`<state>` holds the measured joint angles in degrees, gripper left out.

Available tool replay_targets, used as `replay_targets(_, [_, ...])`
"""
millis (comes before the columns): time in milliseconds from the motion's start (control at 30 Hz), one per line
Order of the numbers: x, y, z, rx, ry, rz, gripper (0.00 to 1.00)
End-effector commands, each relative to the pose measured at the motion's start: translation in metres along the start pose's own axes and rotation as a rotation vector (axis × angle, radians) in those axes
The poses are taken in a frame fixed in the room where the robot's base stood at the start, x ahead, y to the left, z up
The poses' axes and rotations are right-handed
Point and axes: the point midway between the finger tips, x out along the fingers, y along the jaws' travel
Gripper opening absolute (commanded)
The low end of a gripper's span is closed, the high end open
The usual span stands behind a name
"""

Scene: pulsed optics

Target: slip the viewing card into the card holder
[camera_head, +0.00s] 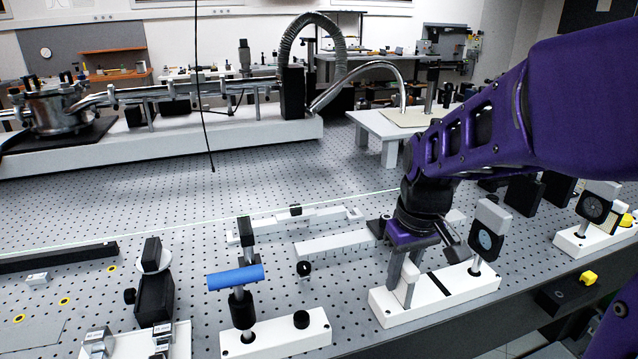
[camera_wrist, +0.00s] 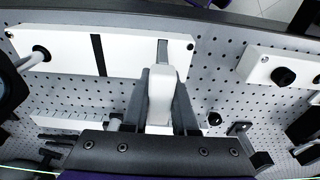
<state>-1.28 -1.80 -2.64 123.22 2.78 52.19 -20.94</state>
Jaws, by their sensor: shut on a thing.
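My gripper (camera_head: 403,276) is shut on a pale, rounded upright piece (camera_head: 409,281), which I take to be the viewing card or its grip. It also shows between the two dark fingers in the wrist view (camera_wrist: 160,92). The piece is over the left part of a long white base (camera_head: 472,287), which I take to be the card holder. The base shows along the top of the wrist view (camera_wrist: 65,52), with a black strip (camera_wrist: 99,55) across it. A narrow grey strip (camera_wrist: 163,50) lies just beyond the piece. I cannot tell whether the piece touches the base; its lower end is hidden.
A dark disc mount with a grey block (camera_head: 487,240) stands on the base's right end. A white base with a blue cylinder (camera_head: 235,277) is to the left. A ruled white rail (camera_head: 335,246) lies behind. The perforated table (camera_head: 150,215) has free room further back.

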Motion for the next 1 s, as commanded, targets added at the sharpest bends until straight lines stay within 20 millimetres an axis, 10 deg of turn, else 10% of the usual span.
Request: replay_targets(1000, [-0.045,0.001,-0.006,0.001,0.009,0.003,0.0])
